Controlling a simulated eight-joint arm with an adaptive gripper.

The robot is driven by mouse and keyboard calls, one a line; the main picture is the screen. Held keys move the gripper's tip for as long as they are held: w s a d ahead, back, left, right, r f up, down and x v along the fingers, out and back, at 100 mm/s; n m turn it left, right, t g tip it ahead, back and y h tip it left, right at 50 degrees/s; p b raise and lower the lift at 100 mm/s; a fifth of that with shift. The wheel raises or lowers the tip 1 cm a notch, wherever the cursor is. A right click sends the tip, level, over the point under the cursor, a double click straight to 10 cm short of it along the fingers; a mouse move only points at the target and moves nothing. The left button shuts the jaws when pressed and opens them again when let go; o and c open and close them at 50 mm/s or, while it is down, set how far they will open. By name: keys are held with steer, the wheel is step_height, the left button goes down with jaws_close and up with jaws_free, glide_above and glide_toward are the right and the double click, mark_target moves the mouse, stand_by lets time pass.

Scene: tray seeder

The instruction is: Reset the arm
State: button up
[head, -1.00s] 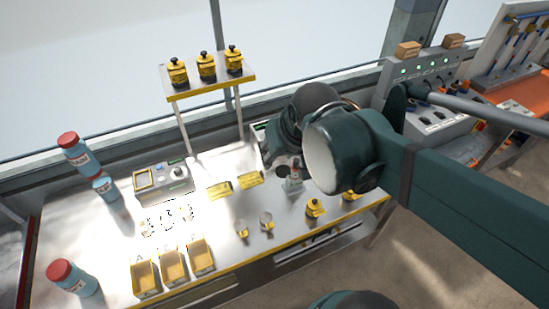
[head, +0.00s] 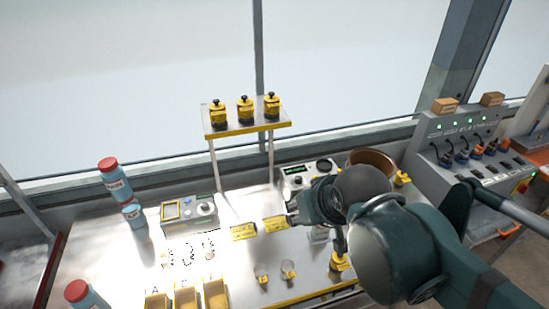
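My dark green arm (head: 395,255) reaches in from the lower right over the right part of the bench. My gripper (head: 293,210) is at the left end of the wrist, small and dark, above the bench near a yellow label plate (head: 275,223). The wrist partly hides it, so its fingers cannot be made out. I see nothing clearly held in it.
A raised shelf (head: 246,131) bears several yellow jars. Red-capped blue bottles (head: 114,180) stand at left, beside a control box (head: 188,213). Yellow bins (head: 215,295) line the front. A brown bowl (head: 372,158) and a switch panel (head: 462,140) are behind my arm.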

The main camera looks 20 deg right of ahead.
steer(key=shift+f+b, duration=2.2)
steer(key=shift+f, duration=0.15)
